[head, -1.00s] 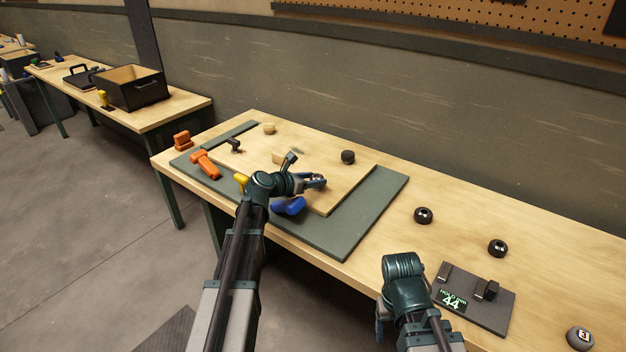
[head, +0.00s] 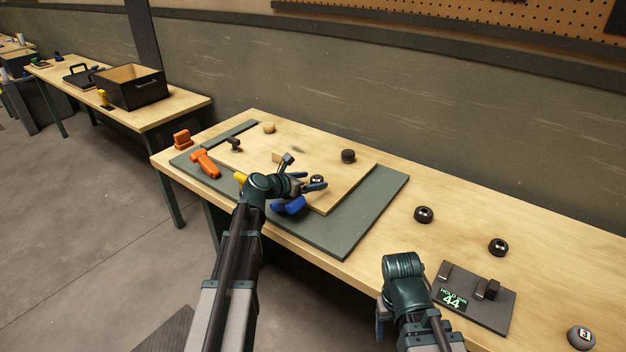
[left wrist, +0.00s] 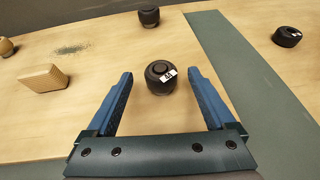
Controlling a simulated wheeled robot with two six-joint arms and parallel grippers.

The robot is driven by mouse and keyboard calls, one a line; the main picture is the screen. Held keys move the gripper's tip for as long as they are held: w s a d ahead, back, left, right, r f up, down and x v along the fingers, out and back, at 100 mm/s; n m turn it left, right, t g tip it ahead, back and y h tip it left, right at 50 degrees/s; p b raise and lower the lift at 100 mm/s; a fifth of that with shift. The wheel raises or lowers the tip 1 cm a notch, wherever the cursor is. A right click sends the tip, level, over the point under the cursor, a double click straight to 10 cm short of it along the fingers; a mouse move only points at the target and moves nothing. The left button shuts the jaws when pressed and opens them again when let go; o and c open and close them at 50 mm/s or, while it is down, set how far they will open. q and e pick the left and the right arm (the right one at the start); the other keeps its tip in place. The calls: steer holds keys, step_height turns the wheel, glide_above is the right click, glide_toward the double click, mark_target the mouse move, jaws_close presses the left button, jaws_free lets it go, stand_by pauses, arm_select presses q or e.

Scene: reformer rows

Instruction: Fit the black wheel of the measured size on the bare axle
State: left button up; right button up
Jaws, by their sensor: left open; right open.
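Another black wheel (head: 348,156) stands at the board's back right. My right gripper (head: 381,322) is by the table's front edge, mostly hidden by its wrist. The gauge display (head: 453,298) reads 44.
Black wheels (head: 424,214) and (head: 498,246) lie right of the green mat (head: 345,240).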

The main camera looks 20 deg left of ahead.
arm_select(q)
steer(key=p+v, duration=0.4)
steer(key=v, duration=0.8)
steer(key=shift+s+a, duration=0.1)
steer(key=shift+s, duration=0.2)
